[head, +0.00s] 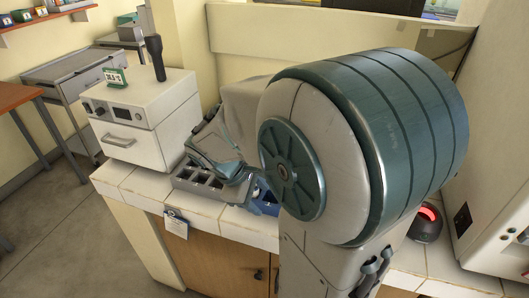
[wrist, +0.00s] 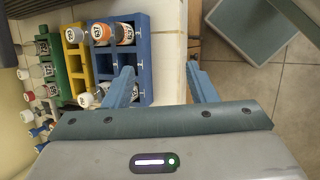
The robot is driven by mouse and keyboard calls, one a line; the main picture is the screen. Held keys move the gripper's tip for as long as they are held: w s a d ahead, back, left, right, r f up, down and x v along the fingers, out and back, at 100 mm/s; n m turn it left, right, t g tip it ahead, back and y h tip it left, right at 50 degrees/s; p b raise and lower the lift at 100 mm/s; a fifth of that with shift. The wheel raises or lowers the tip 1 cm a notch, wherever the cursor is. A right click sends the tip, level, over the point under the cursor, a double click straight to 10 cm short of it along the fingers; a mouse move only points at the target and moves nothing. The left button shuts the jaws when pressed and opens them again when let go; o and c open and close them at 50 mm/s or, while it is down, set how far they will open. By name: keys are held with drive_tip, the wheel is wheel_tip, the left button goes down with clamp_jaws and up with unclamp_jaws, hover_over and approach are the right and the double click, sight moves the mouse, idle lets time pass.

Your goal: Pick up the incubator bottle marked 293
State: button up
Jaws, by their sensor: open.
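In the wrist view my gripper (wrist: 160,68) is open, with its two blue fingers apart and nothing between them. Several other bottles stand to the left. The labels are too small to read surely, so I cannot tell which bottle is marked 293.
A yellow rack (wrist: 76,66) and a green rack (wrist: 46,62) stand left of the blue rack. In the head view a grey rack (head: 183,182) stands on the tiled counter (head: 140,190), beside a white box-shaped device (head: 160,110). A red-lit device (head: 428,222) stands at right.

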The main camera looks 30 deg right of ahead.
drive_tip(key=w+d+r+n+h+p, duration=0.1)
drive_tip(key=w+d+n+h+p, duration=0.3)
drive_tip(key=w+d+n+h, duration=0.4)
drive_tip(key=d+f, duration=0.2)
drive_tip(key=d, duration=0.1)
drive_tip(key=d+f+y+p, duration=0.1)
drive_tip(key=d+f, duration=0.1)
drive_tip(key=d, duration=0.1)
drive_tip(key=d+f+n+y+p, duration=0.1)
drive_tip(key=d+f, duration=0.2)
drive_tip(key=shift+s+d+g, duration=0.15)
drive_tip(key=shift+g, duration=0.15)
drive_tip(key=shift+d+f, duration=0.35)
drive_tip(key=shift+d, duration=0.1)
clamp_jaws()
